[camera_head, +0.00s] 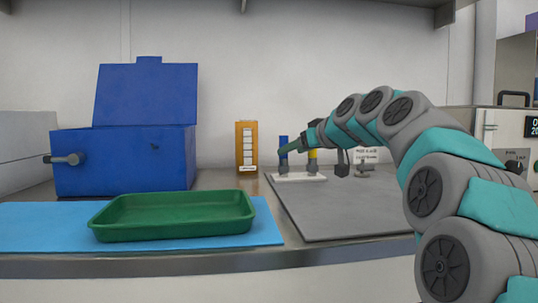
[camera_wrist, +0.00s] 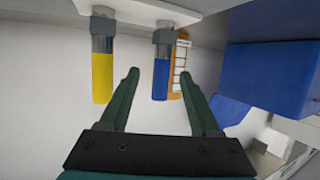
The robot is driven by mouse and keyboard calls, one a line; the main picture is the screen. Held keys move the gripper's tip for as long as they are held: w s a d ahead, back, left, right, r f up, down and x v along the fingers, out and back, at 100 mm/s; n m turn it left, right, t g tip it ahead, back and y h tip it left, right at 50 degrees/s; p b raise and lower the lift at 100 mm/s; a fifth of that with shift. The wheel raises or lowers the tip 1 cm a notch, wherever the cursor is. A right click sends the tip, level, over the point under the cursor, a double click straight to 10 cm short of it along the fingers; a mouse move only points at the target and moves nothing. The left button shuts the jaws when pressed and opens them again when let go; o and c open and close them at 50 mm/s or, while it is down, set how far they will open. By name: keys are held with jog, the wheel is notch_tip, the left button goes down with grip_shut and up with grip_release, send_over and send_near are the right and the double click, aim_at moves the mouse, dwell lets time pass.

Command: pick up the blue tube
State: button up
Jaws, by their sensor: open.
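The blue tube (camera_head: 283,141) stands upright in a grey holder on a small white rack (camera_head: 298,178) in the head view. In the wrist view, which looks upside down, the blue tube (camera_wrist: 161,80) appears between the two dark green fingers of my gripper (camera_wrist: 160,74). The fingers are open with gaps on both sides of the tube; I cannot tell how far they reach in depth. My gripper (camera_head: 284,151) overlaps the tube in the head view. A yellow tube (camera_wrist: 102,76) stands beside it, outside the fingers, partly hidden by my arm in the head view.
A green tray (camera_head: 175,222) lies on a blue mat (camera_head: 40,230) at the front left. A blue box (camera_head: 125,160) with a raised lid stands behind it. An orange holder (camera_head: 240,145) stands left of the rack. A grey mat (camera_head: 330,215) is mostly clear.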

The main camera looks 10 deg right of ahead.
jog(key=x, duration=0.8)
jog(key=shift+a+r+p, duration=0.1)
jog(key=shift+a+p, duration=0.15)
jog(key=shift+p, duration=0.15)
grip_shut()
